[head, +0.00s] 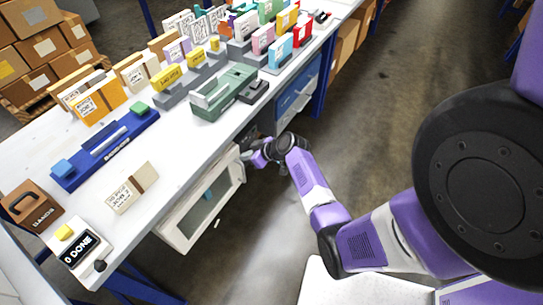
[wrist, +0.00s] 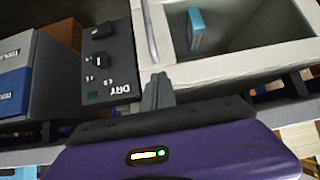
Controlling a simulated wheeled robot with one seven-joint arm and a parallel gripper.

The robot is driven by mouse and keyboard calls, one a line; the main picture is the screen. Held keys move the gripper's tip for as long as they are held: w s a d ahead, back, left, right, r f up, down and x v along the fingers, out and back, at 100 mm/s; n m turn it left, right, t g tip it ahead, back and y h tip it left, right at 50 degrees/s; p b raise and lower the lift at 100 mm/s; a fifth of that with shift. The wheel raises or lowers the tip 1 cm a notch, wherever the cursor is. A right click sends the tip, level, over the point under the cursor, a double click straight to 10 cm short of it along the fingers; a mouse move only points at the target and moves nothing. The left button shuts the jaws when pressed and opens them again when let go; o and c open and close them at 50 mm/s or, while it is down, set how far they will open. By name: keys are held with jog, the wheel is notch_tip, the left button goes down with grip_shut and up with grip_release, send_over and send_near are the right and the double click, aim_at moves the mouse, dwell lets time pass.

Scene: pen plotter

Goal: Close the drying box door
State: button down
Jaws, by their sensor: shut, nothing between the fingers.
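The drying box (head: 168,232) is a white-framed unit under the front edge of the table in the head view. In the wrist view, its white frame (wrist: 235,66) surrounds a grey interior with a small blue carton (wrist: 195,28). A thin silver bar (wrist: 149,32) runs along the frame's left side. Whether a clear door covers the interior, or how far it stands open, I cannot tell. The dark DRY panel (wrist: 107,68) with knobs is left of the frame. My gripper (head: 250,153) is shut and empty, its fingertips (wrist: 158,82) close to the frame's lower left corner; contact is unclear.
The white table (head: 185,150) above holds several cartons, a blue tray (head: 105,150) and a green device (head: 225,92). A blue drawer unit (head: 297,98) stands beyond my gripper. Bare floor (head: 385,110) lies to the right.

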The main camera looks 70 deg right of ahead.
jog(key=v, duration=1)
jog(key=shift+s, duration=0.2)
jog(key=shift+a, duration=0.1)
